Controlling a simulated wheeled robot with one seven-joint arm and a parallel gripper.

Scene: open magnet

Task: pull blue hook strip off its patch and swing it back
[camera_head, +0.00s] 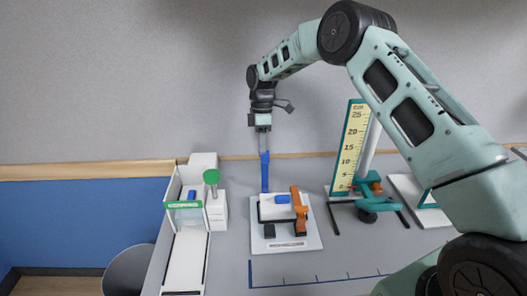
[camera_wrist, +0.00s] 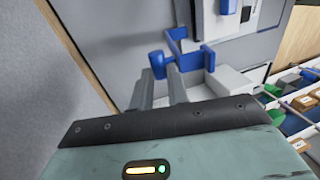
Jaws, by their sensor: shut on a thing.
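The blue strip (camera_head: 265,172) stands upright at the back left of a small white-topped block (camera_head: 272,210) on a white base plate (camera_head: 287,245). My gripper (camera_head: 263,148) points down and is shut on the strip's upper end. In the wrist view, my gripper's grey fingers (camera_wrist: 162,85) meet a blue rounded end (camera_wrist: 158,64), with more blue parts (camera_wrist: 185,45) behind it. A small blue patch (camera_head: 281,198) shows on the block's top. An orange part (camera_head: 299,208) stands at the block's right. Whether the strip's lower end touches the patch cannot be told.
A white chute with a green-labelled bar (camera_head: 184,204) stands at the left. A teal ruler stand (camera_head: 350,150) stands at the right. A grey bin (camera_head: 128,270) is at the lower left. The grey table front is clear around a marked scale line.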

